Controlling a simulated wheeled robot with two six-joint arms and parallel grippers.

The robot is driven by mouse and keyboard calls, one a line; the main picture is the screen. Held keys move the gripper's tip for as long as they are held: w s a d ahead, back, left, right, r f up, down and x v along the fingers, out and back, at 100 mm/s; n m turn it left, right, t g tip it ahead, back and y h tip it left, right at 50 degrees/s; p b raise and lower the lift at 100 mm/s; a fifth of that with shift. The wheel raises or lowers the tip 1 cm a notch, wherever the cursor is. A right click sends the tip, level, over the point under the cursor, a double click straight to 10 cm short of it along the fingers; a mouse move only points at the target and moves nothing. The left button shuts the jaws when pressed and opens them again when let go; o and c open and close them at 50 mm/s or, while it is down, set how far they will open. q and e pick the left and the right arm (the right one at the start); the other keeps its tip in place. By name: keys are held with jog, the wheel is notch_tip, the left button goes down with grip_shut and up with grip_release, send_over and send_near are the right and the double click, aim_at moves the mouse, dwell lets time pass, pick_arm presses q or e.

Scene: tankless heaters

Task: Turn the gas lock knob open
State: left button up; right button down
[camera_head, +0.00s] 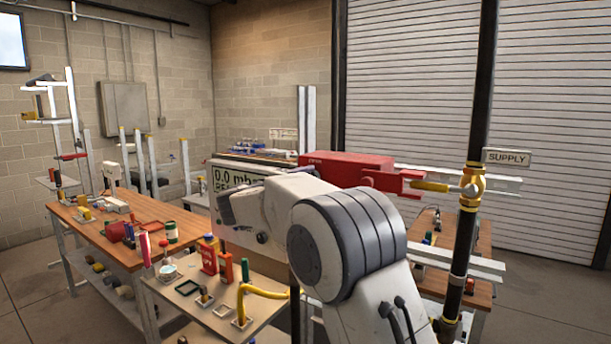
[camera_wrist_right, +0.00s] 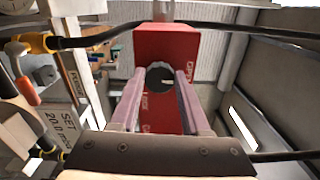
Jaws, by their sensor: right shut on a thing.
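A red box (camera_head: 345,170) is mounted beside the supply pipe in the head view, partly covered by my right arm. The red box (camera_wrist_right: 167,52) fills the middle of the right wrist view, with a dark round knob (camera_wrist_right: 160,77) bearing a light mark on its face. My right gripper (camera_wrist_right: 161,79) has its two pinkish fingers on either side of this knob and is shut on it. In the head view my right arm hides the knob and most of this gripper. My left gripper is not in view.
A black vertical pipe (camera_head: 463,240) with a brass valve (camera_head: 472,185) stands right of the box, near a SUPPLY sign (camera_head: 507,158). A gauge display (camera_head: 238,180) is at the left. A wooden bench (camera_head: 105,235) holds several tools. A pipe crosses the wrist view's top.

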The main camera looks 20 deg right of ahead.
jog(key=shift+n, duration=0.5)
jog(key=shift+c, duration=1.9)
grip_release()
jog(key=shift+a, duration=0.1)
jog(key=b+v, duration=0.3)
jog(key=v, duration=0.7)
jog(key=shift+s+a, duration=0.1)
jog(key=shift+s, duration=0.05)
